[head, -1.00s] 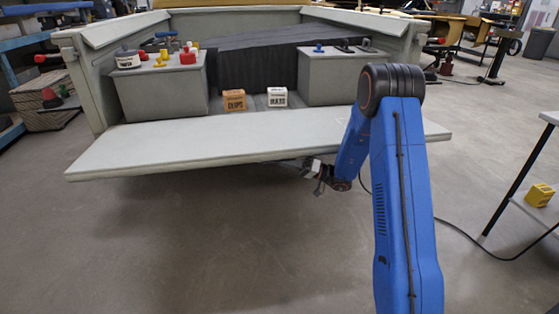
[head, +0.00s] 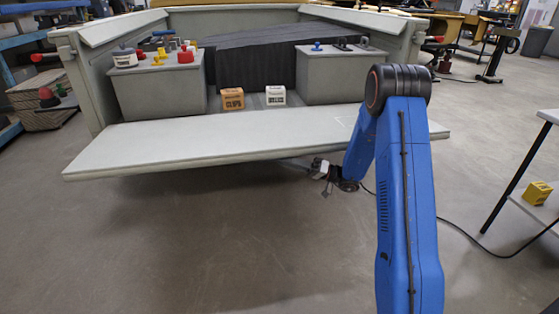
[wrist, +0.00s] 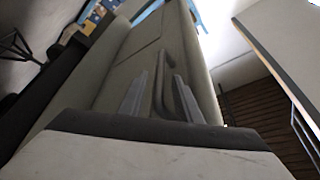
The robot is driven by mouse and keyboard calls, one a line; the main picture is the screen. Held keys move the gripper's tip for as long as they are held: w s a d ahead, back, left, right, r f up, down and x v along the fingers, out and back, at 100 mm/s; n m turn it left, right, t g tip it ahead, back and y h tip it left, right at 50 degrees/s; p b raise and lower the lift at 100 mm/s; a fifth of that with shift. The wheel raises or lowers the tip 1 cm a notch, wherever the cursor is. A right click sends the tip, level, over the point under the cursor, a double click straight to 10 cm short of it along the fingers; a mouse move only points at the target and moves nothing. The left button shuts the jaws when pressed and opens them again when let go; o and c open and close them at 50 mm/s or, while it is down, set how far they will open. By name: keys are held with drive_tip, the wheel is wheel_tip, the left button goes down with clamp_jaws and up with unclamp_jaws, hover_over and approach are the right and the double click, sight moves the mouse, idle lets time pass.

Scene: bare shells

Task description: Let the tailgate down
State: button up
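The tailgate (head: 200,148) is a pale grey-green panel. It lies down, close to level, at the open rear of the truck bed (head: 110,95). My gripper (head: 322,172) is below its near edge, right of centre, small in the head view. In the wrist view my gripper (wrist: 160,97) has its two grey fingers apart, pointing at the panel (wrist: 125,65). A bent grey handle (wrist: 188,103) shows between and beyond the fingers. I cannot tell whether they touch it. Nothing is seen clamped.
An orange box (head: 232,98) and a white box (head: 275,96) stand in the bed between two grey side boxes. A table with a yellow block (head: 538,193) is at the right. A black cable crosses the floor. The floor before the tailgate is clear.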

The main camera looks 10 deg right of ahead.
drive_tip(key=v, duration=1.3)
drive_tip(key=shift+d, duration=0.25)
drive_tip(key=shift+f, duration=0.1)
drive_tip(key=s+a+r+g+h, duration=0.3)
drive_tip(key=s+a+r, duration=0.1)
drive_tip(key=s, duration=0.3)
drive_tip(key=s+a+r+g+h, duration=0.3)
drive_tip(key=s+a, duration=0.2)
drive_tip(key=s, duration=0.3)
drive_tip(key=s+a+r+g+h, duration=0.2)
drive_tip(key=s+a+r+g, duration=0.15)
drive_tip(key=s, duration=0.35)
drive_tip(key=s+d+r+m+t+h, duration=0.1)
drive_tip(key=s+d+t+h, duration=0.1)
drive_tip(key=s+h, duration=0.2)
drive_tip(key=s+d+r+m+t+h, duration=0.1)
drive_tip(key=s+d+m+t+h, duration=0.1)
drive_tip(key=s, duration=0.7)
drive_tip(key=s+d+r+m+t+h, duration=0.1)
drive_tip(key=s+d+r+t+h, duration=0.1)
drive_tip(key=s+d+t+h, duration=0.2)
drive_tip(key=s+h, duration=0.2)
drive_tip(key=s, duration=0.1)
drive_tip(key=shift+m, duration=0.3)
